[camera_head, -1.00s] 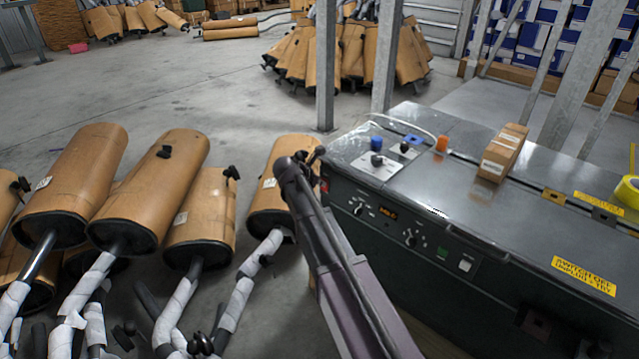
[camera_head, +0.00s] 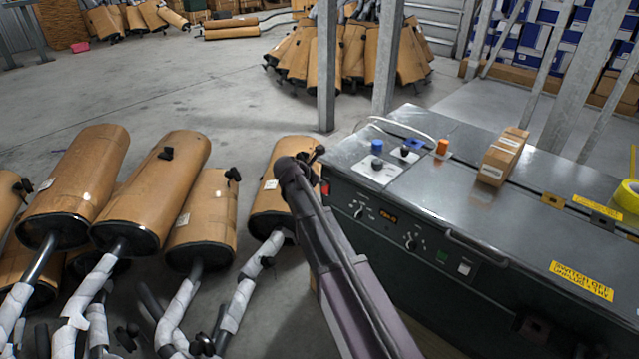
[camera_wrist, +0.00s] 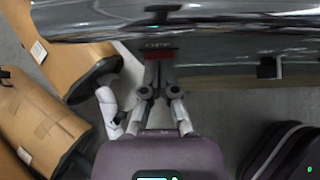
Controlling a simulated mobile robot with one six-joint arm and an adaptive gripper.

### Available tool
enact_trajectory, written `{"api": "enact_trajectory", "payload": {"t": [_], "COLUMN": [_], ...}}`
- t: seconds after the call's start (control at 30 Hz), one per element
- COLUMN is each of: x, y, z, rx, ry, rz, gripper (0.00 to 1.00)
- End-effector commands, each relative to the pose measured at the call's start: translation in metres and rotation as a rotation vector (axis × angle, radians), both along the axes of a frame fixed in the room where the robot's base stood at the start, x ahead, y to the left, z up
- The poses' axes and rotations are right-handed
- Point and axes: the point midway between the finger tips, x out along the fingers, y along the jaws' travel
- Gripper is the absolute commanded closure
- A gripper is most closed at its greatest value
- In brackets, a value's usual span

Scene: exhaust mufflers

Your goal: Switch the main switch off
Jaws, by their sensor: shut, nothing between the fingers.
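A strapping-type machine with a grey metal top (camera_head: 455,195) and a dark front panel stands at the right in the head view. A small red switch (camera_head: 325,187) sits at the left end of its front panel, close beside my arm. In the wrist view the red part (camera_wrist: 160,54) shows just beyond my fingertips, under the machine's edge. My gripper (camera_wrist: 158,70) is shut and empty, with its tips at or very near the red part; I cannot tell whether they touch. In the head view my arm hides most of the gripper. The switch's position cannot be read.
Wrapped mufflers (camera_head: 150,190) lie on the floor at the left, close to my arm. A cardboard box (camera_head: 503,156) and yellow tape (camera_head: 627,194) lie on the machine top. Knobs (camera_head: 410,243) and a curved handle (camera_head: 475,246) are on its front. Grey posts (camera_head: 326,70) stand behind.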

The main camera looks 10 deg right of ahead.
Motion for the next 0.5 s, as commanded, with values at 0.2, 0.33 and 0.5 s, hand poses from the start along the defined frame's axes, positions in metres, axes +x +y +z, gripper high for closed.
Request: {"api": "enact_trajectory", "payload": {"t": [0.2,0.33,0.5], "x": [-0.001,-0.003,-0.010], "y": [0.001,0.004,0.016], "z": [0.000,0.001,0.003], "rx": [0.000,0.000,0.000], "ry": [0.000,0.000,-0.001], "rz": [0.000,0.000,0.001], "gripper": [1.00,1.00,1.00]}}
